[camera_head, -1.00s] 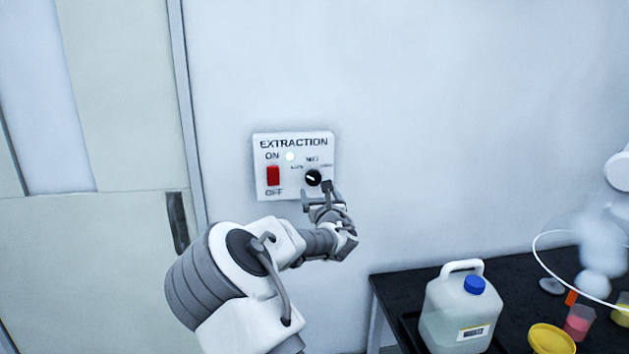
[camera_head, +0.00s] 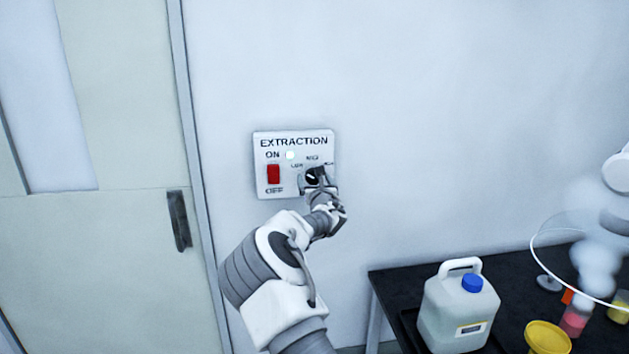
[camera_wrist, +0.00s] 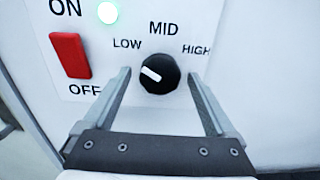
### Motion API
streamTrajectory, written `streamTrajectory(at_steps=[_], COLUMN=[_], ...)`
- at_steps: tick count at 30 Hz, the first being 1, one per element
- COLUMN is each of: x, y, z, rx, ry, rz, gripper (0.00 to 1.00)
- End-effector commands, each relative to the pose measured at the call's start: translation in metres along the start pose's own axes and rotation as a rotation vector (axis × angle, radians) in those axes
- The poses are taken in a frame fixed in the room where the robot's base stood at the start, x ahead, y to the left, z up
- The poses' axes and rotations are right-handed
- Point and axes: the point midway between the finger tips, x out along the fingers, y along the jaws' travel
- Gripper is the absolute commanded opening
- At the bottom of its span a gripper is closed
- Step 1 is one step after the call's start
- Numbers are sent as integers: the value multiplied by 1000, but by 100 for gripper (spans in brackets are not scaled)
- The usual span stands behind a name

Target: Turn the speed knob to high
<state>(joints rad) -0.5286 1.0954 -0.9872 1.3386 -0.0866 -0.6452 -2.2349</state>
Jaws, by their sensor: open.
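The extraction panel (camera_head: 293,190) is a white plate on the wall. Its black speed knob (camera_wrist: 157,73) sits under the labels LOW, MID and HIGH. In the wrist view the knob's white mark points up and left, toward LOW. The red ON/OFF switch (camera_wrist: 70,56) is left of the knob, and a lit green-white lamp (camera_wrist: 107,13) is above it. My gripper (camera_wrist: 161,82) is open, with one finger on each side of the knob; a gap shows on both sides. In the head view my gripper (camera_head: 318,178) is at the panel and partly covers the knob.
A dark table (camera_head: 395,281) stands at the lower right with a jug (camera_head: 455,318) with a blue cap, a yellow lid (camera_head: 547,338) and small coloured cups. A door (camera_head: 110,240) with a dark handle (camera_head: 179,220) is at the left. The wall around the panel is clear.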

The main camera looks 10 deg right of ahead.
Motion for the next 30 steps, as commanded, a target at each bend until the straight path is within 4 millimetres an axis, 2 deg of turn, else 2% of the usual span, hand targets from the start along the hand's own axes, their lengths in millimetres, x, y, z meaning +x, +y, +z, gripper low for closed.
streamTrajectory(at_steps=[4, 18, 30], x=[0, 0, 0], y=[0, 0, 0], z=[0, 0, -2], rx=[0, 0, 85], ry=[0, -1, -4], rz=[0, 1, 1], gripper=[89, 6, 6])
